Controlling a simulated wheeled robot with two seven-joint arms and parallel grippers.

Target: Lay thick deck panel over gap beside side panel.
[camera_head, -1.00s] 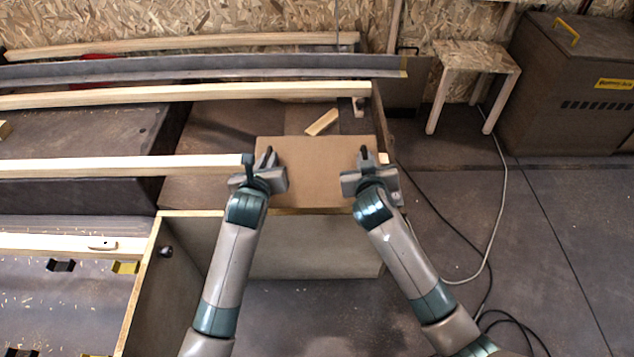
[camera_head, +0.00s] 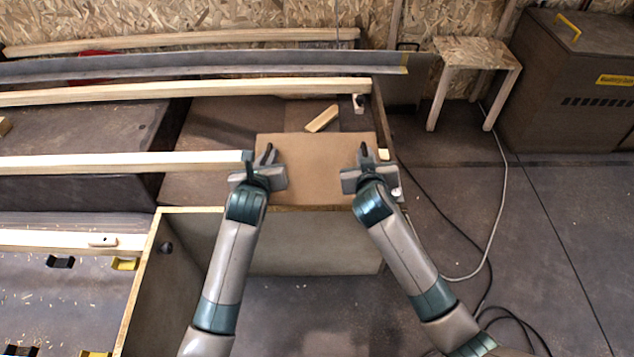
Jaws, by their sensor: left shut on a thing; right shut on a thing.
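A brown deck panel (camera_head: 315,165) lies flat between my two grippers in the head view. My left gripper (camera_head: 268,158) is shut on its left edge. My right gripper (camera_head: 366,157) is shut on its right edge. The panel is over the front part of the dark recess between wooden rails; I cannot tell whether it rests on anything. A grey box-like side panel (camera_head: 310,248) with a light wooden edge stands just in front of and below it. The jaws hide parts of the panel's side edges.
Wooden rails (camera_head: 120,163) run in from the left, one ending at my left gripper. A small wood block (camera_head: 322,118) lies behind the panel. A stool (camera_head: 475,60) and a brown cabinet (camera_head: 575,95) stand back right. Cables (camera_head: 490,240) lie on the otherwise clear right floor.

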